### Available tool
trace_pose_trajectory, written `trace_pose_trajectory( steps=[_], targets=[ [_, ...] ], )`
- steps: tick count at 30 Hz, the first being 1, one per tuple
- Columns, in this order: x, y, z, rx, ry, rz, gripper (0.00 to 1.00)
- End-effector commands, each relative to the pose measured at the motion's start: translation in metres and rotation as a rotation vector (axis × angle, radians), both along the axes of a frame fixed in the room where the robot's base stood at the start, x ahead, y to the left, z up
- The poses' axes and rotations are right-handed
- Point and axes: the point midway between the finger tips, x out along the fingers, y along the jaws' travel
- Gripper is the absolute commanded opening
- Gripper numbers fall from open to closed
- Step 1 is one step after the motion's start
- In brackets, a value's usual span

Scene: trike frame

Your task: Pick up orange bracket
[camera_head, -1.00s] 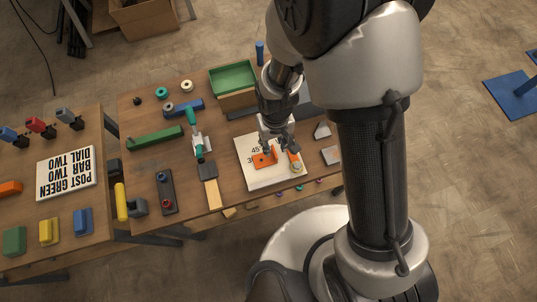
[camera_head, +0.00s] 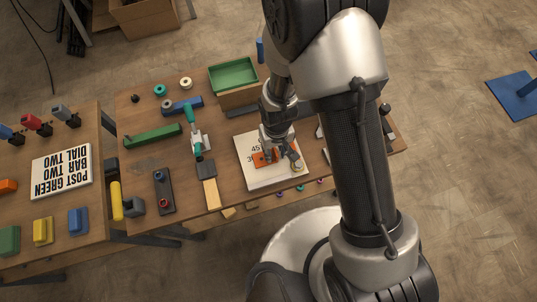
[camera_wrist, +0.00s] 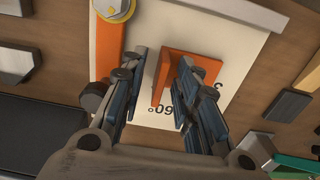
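The orange bracket (camera_wrist: 180,66) stands on a white printed board (camera_wrist: 225,50) in the wrist view. Its upright plate lies between the two fingers of my gripper (camera_wrist: 163,75).
An orange bar with a yellow round piece (camera_wrist: 115,8) lies on the board beside the left finger. A green tray (camera_head: 233,77), a teal-handled clamp (camera_head: 195,130) and a dark block with a wooden strip (camera_head: 209,180) are nearby on the table.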

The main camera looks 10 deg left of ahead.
Motion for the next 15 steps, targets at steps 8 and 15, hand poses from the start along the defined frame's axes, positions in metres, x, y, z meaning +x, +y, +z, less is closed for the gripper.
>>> trace_pose_trajectory(
  steps=[8,15],
  targets=[
    [-0.0001,-0.0001,0.0002,0.0,0.0,0.0,0.09],
    [-0.0002,-0.0001,0.0002,0.0,0.0,0.0,0.0]
  ],
)
